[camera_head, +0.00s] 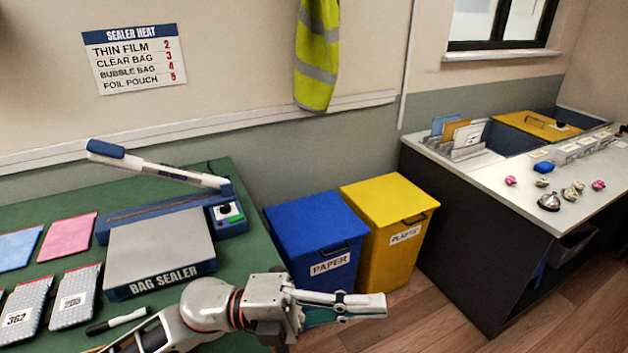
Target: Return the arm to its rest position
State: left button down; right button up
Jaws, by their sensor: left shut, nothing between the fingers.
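My left arm comes in from the bottom left of the head view, over the front edge of the green table. My left gripper (362,306) points to the right, past the table's right edge and in front of the blue bin. Its fingers are shut and nothing shows between them. My right gripper does not show in this view.
A white-topped counter (500,190) is farther right, with wood floor between.

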pick_arm(q)
jog(key=w+a+n+t+h, duration=0.2)
jog(key=w+a+n+t, duration=0.1)
jog(key=w+n+t, duration=0.45)
jog(key=w+a+f+n+t+y, duration=0.4)
jog(key=a+f+n+t+y, duration=0.75)
jog(key=f+n, duration=0.5)
jog(key=s+a+f+n+g+y, duration=0.2)
jog(key=s+a+f+n, duration=0.1)
jog(key=f, duration=0.4)
jog(key=s+a+f+n+g+y, duration=0.2)
jog(key=s+a+f, duration=0.3)
jog(key=f, duration=0.3)
jog(key=s+a+f+n+g+y, duration=0.1)
jog(key=s+a+f+n+y, duration=0.3)
jog(key=f, duration=0.3)
jog(key=shift+s+a+f+g, duration=0.3)
jog(key=shift+s+a+g, duration=0.1)
jog(key=shift+s+a, duration=0.15)
